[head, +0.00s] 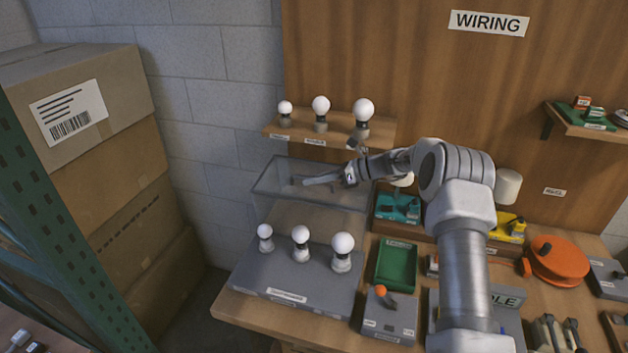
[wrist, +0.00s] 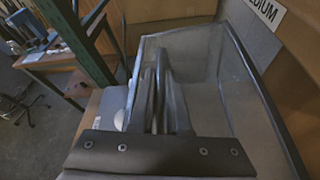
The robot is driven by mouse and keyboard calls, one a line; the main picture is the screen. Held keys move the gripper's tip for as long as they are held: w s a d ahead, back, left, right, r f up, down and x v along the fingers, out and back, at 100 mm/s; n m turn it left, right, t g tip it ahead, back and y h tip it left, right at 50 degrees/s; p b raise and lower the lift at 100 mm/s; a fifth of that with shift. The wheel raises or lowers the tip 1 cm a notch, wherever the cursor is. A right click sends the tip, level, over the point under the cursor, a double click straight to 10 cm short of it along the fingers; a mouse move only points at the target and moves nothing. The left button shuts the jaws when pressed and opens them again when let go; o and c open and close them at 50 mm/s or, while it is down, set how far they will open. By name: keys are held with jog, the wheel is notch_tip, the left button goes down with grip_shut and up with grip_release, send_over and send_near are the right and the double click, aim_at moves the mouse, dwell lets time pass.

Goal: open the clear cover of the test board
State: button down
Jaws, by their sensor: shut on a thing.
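The test board (head: 300,282) is a grey box on the left of the bench, with three white bulbs standing on it. Its clear cover (head: 272,186) is a see-through box shape with dark edges, raised and tilted up at the back of the board, clear of the bulbs. My gripper (head: 306,182) reaches in from the right and is shut on the cover. In the wrist view the gripper fingers (wrist: 160,65) are close together, with the clear cover (wrist: 208,100) around and right of them. The exact spot they grip is hidden.
A shelf with three bulbs (head: 321,105) is just above and behind the cover. A green tray (head: 396,266), a grey box with an orange knob (head: 386,312) and an orange reel (head: 556,260) lie to the right. Stacked cartons (head: 130,190) and a green post (head: 60,240) stand at left.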

jog(key=c, duration=0.9)
grip_release()
jog(key=shift+d, duration=0.1)
jog(key=b+v, duration=0.2)
jog(key=v, duration=1.5)
jog(key=shift+s+d+r, duration=0.1)
jog(key=shift+r, duration=0.05)
